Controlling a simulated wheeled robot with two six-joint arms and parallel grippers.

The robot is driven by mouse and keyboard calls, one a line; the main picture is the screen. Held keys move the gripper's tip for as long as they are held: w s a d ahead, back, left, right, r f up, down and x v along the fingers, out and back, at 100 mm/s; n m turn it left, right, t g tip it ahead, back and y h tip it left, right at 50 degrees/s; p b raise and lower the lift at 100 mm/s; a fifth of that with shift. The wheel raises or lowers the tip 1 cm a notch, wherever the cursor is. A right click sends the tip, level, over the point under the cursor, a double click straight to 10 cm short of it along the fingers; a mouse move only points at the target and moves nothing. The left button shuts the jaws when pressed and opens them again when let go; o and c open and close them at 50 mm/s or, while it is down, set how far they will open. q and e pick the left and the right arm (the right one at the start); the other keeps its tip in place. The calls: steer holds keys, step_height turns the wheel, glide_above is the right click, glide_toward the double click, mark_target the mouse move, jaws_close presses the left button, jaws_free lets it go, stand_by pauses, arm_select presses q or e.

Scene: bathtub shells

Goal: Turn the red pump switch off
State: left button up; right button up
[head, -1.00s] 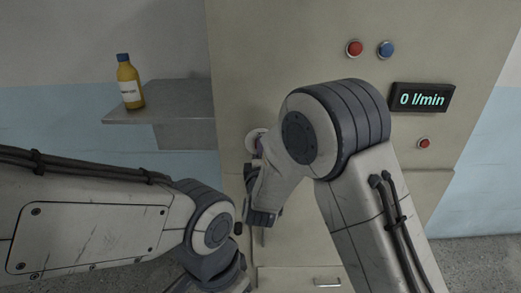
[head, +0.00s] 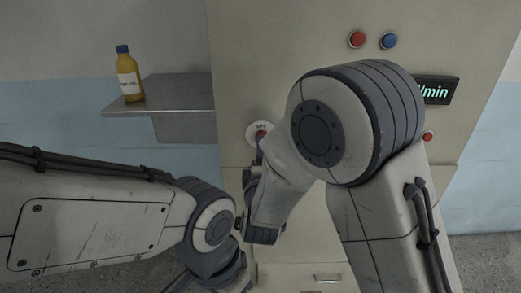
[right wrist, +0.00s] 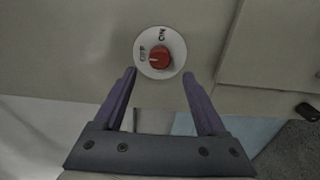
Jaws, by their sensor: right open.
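The red pump switch (right wrist: 160,57) is a round red knob on a white disc marked OFF and ON, on the beige cabinet front. Its white mark appears to point toward the OFF label. In the head view the switch (head: 261,135) shows just above my right wrist, partly covered. My right gripper (right wrist: 159,73) is open, with its two purple fingers apart below and either side of the disc. Nothing is between them and they appear clear of the knob. My left arm comes in at the lower left; its fingers are not visible.
A red button (head: 356,39) and a blue button (head: 388,41) sit high on the cabinet. A flow display (head: 438,90) is partly covered by my right arm, with a small red button (head: 428,137) below. A metal shelf (head: 180,97) at left bears a yellow bottle (head: 129,78).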

steer(key=shift+s+b, duration=0.4)
steer(key=shift+s, duration=1.95)
